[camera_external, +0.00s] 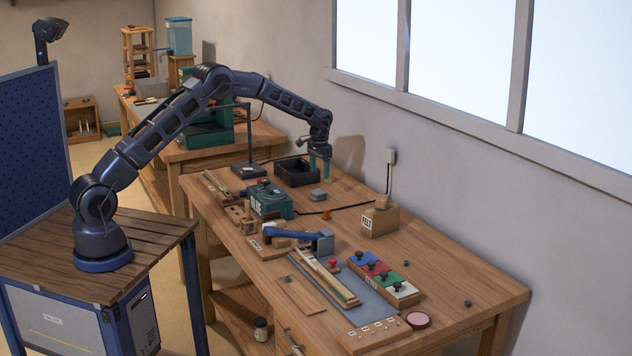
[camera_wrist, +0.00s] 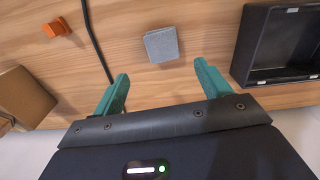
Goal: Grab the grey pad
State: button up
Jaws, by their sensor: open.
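The grey pad (camera_wrist: 161,45) is a small, square grey block lying flat on the wooden bench. In the wrist view it sits beyond my open fingertips, roughly centred between them. In the external view the grey pad (camera_external: 318,195) lies just in front of the black tray. My gripper (camera_external: 320,158) hangs above the bench with its teal fingers pointing down, higher than the pad and apart from it. In the wrist view my gripper (camera_wrist: 160,85) is open and empty, with a wide gap between its two teal fingers.
A black tray (camera_wrist: 244,48) is right of the pad in the wrist view. An orange piece (camera_wrist: 57,27) and a black cable (camera_wrist: 92,36) lie to its left. A wooden block (camera_wrist: 25,95) is farther left. Bare wood surrounds the pad. The wall (camera_external: 440,170) stands behind the bench.

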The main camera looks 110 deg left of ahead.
send_over(318, 191)
jog(key=f, duration=0.4)
jog(key=shift+w+f, duration=0.1)
jog(key=shift+w, duration=0.2)
jog(key=shift+s+f, duration=0.15)
jog(key=shift+f, duration=1.15)
jog(key=shift+s+f, duration=0.1)
jog(key=shift+f, duration=1.2)
jog(key=shift+c, duration=0.5)
jog(key=c, duration=1)
